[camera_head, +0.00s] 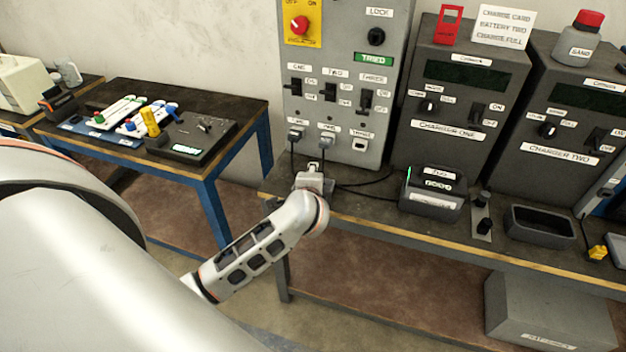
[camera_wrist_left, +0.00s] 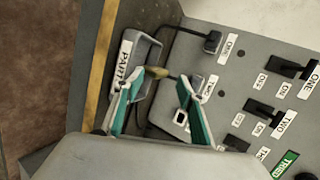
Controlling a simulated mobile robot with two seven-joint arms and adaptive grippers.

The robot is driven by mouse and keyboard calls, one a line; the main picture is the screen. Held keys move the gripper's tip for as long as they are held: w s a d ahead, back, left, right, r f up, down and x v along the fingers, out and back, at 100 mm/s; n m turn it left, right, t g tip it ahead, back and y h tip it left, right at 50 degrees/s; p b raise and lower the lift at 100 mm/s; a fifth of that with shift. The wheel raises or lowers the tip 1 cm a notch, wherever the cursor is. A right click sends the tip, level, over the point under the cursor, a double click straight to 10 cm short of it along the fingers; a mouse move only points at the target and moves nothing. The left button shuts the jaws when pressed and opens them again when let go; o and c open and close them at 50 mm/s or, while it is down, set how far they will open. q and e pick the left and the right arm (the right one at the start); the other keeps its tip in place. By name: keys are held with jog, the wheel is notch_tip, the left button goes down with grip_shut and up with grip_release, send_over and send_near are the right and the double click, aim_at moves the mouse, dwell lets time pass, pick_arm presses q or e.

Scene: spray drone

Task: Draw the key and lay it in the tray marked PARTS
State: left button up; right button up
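The grey tray marked PARTS (camera_wrist_left: 126,58) lies on the bench below the panel in the left wrist view. A small brass-coloured piece (camera_wrist_left: 157,72), which looks like the key, shows at the tray's right side, between and beyond my fingertips. I cannot tell whether it rests inside the tray or on its rim. My left gripper (camera_wrist_left: 160,92) has its teal-padded fingers apart, with nothing visibly clamped between them. In the head view my left gripper (camera_head: 313,170) is at the bench edge and hides the tray. The LOCK (camera_head: 376,36) shows only a dark round face. My right gripper is not in view.
The grey panel (camera_head: 340,100) with switches and plugged cables stands right behind my left gripper. To its right are chargers (camera_head: 455,95), a battery (camera_head: 434,190) and an empty dark bin (camera_head: 540,227). A side table (camera_head: 205,165) with tools stands at left.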

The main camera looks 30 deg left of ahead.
pick_arm(q)
jog(key=shift+s+d+f, duration=0.1)
jog(key=shift+s+f, duration=0.05)
jog(key=shift+f, duration=0.05)
jog(key=shift+s+d+r, duration=0.1)
jog(key=shift+s+d, duration=0.05)
jog(key=shift+s, duration=0.1)
jog(key=v, duration=1.1)
jog(key=shift+r, duration=0.35)
